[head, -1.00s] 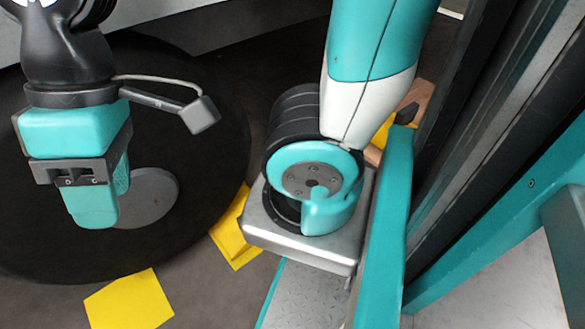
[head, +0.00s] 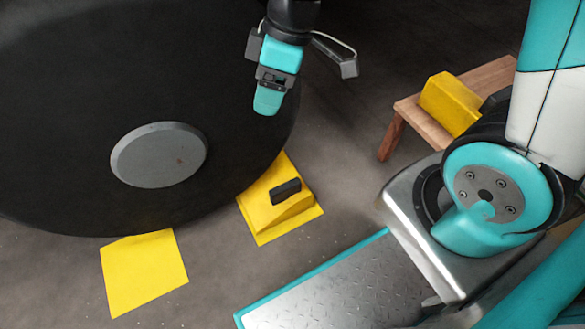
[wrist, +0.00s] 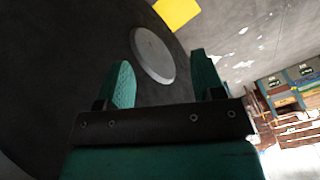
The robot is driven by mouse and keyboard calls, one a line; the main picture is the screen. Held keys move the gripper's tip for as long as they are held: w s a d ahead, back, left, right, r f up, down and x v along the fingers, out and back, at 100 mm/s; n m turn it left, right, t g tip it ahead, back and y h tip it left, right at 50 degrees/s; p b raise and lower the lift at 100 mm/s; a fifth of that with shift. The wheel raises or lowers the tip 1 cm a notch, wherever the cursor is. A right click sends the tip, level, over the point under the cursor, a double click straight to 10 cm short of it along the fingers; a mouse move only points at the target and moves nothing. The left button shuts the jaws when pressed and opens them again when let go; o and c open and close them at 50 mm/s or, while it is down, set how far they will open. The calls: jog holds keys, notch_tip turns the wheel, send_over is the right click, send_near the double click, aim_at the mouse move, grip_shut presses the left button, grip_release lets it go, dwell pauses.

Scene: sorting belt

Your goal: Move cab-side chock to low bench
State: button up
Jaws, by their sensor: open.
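A yellow wedge chock (head: 262,212) with a black handle sits on the floor against the right edge of the big black wheel (head: 60,110). The low wooden bench (head: 487,77) stands at the upper right, with another yellow block (head: 450,103) on it. I cannot tell from labels which chock is the cab-side one. My gripper (head: 268,98) is in front of the wheel's right part, above the handled chock in the picture and apart from it. In the wrist view its two teal fingers (wrist: 164,82) are spread, with nothing between them. A yellow piece (wrist: 178,12) shows at the top there.
A flat-looking yellow piece (head: 145,272) lies on the floor below the wheel. The wheel has a grey hub (head: 158,155). My own metal base and arm fill the lower right. Bare floor lies between the handled chock and the bench.

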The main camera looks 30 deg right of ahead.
jog(key=w+d+f+n+b, duration=0.1)
jog(key=w+f+b, duration=0.1)
jog(key=f, duration=0.6)
jog(key=w+d+f+n+b, duration=0.2)
jog(key=w+f, duration=0.1)
jog(key=f, duration=0.6)
jog(key=n+h+b, duration=0.1)
jog(key=n+b, duration=0.2)
jog(key=b, duration=0.2)
send_near(278, 189)
jog(key=b+x, duration=0.9)
jog(key=x, duration=0.3)
jog(key=shift+a+f, duration=0.15)
jog(key=shift+f, duration=0.1)
